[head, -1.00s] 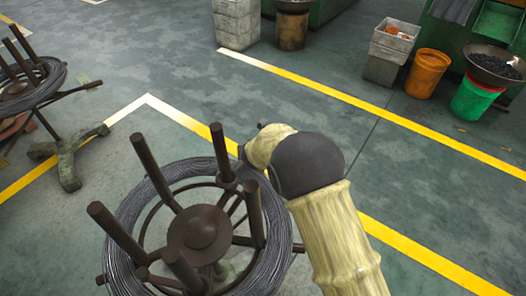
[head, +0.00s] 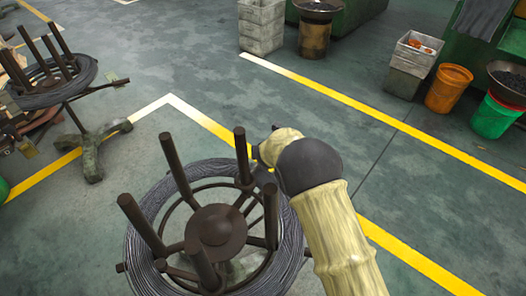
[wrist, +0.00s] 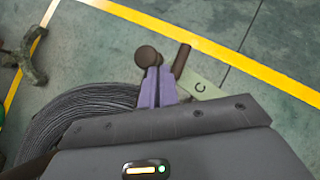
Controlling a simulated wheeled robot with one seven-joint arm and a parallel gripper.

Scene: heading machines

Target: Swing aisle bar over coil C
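A grey wire coil (head: 158,205) lies around the upright brown posts (head: 142,226) of a reel in the lower middle of the head view. In the wrist view the coil (wrist: 80,112) is at the left. My gripper (wrist: 158,72) has two purple fingers close together, with a thin gap between them. Its tips are beside a round brown bar end (wrist: 147,56); contact cannot be told. A second brown bar (wrist: 182,58) stands just right of the fingers. A tag marked C (wrist: 200,89) is behind them. In the head view my forearm and wrist mostly hide the fingers.
Another reel with a coil (head: 55,85) stands at the far left, its bar (head: 95,90) sticking out. Yellow floor lines (head: 400,125) cross behind my arm. Grey crates (head: 262,25), an orange bucket (head: 448,90) and a green bucket (head: 493,117) stand at the back. Floor between is clear.

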